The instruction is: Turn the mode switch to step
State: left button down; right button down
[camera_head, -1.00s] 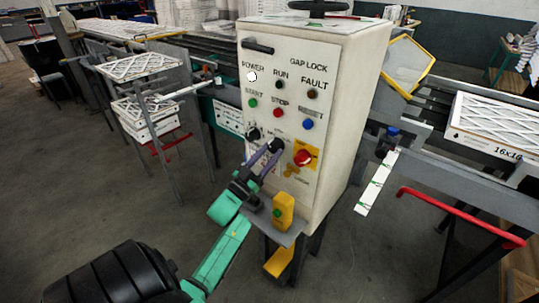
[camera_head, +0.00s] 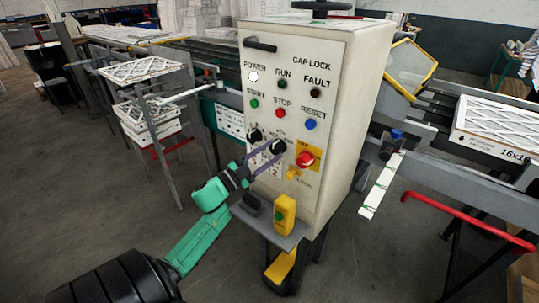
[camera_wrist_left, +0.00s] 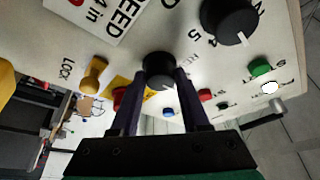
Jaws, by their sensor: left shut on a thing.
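The mode switch (camera_head: 278,146) is a black knob on the front of the pale control cabinet, left of the red emergency stop. My left gripper (camera_head: 275,152) has its purple fingers on either side of this knob and is shut on it. In the left wrist view the knob (camera_wrist_left: 159,66) sits between the two fingers, with a white pointer mark on its lower edge. Its position labels are mostly hidden or unreadable. Another black knob (camera_head: 255,135), with numbers around it, is to the left. It looks larger in the left wrist view (camera_wrist_left: 230,18). My right gripper is not in view.
The red emergency stop (camera_head: 305,159) on its yellow plate and a yellow lock part (camera_head: 292,174) are close on the right. A yellow box with a green button (camera_head: 285,214) stands on a small shelf below. A filter stack (camera_head: 143,112) is farther left.

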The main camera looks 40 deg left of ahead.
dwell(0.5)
pick_arm(q)
jog(key=shift+c, duration=1.9)
grip_release()
jog(key=b+v, duration=0.3)
jog(key=v, duration=1.1)
jog(key=shift+s, duration=0.3)
jog(key=shift+a+f, duration=0.1)
jog(key=shift+f, duration=0.15)
